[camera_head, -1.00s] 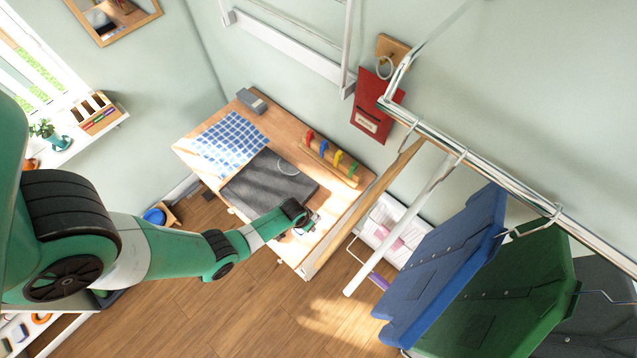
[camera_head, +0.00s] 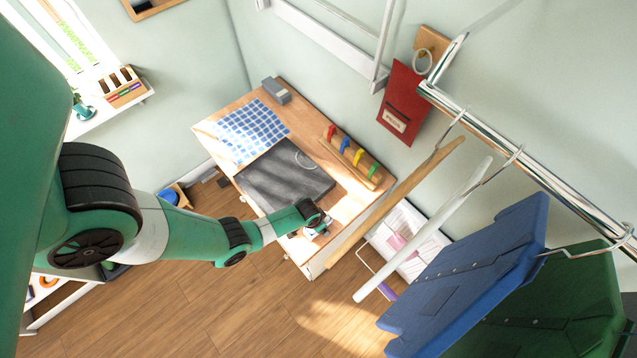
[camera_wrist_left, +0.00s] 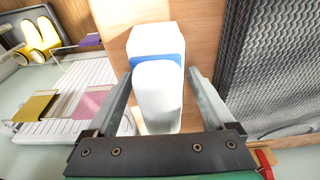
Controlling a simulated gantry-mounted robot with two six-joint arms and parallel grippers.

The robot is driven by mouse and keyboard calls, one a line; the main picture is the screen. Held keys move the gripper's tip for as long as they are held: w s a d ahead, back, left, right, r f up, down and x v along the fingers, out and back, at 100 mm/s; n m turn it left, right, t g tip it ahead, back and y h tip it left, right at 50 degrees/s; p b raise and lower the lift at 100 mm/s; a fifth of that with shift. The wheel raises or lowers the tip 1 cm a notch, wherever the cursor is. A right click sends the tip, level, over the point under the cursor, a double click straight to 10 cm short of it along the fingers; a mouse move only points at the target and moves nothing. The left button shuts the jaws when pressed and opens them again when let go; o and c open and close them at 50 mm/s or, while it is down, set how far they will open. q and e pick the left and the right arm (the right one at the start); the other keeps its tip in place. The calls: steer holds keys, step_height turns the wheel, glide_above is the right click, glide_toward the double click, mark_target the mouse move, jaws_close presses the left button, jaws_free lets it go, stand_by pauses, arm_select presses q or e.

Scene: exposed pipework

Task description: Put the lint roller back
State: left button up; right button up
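A white block-like object with a blue band (camera_wrist_left: 158,95) lies between the two fingers of my left gripper (camera_wrist_left: 160,72) in the left wrist view. It may be the lint roller, but its whole shape does not show. The fingers stand apart on either side of it, with a narrow gap on the right; contact on the left is unclear. In the head view my left gripper (camera_head: 322,226) is low over the front right corner of the wooden table (camera_head: 348,205), with a bit of white at its tip. My right gripper is not in view.
A dark grey mat (camera_head: 285,180) and a blue checked cloth (camera_head: 250,130) lie on the table. A white tray (camera_head: 420,235) is right of the table. Hangers and a blue garment (camera_head: 470,270) hang from a rail at right.

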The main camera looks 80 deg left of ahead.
arm_select(q)
steer(key=r+p, duration=0.1)
steer(key=r, duration=0.1)
steer(key=r+p, duration=0.2)
steer(key=s+r+p, duration=0.1)
steer(key=r+p, duration=0.1)
steer(key=shift+d, duration=0.2)
steer(key=shift+f, duration=0.15)
stand_by(0.4)
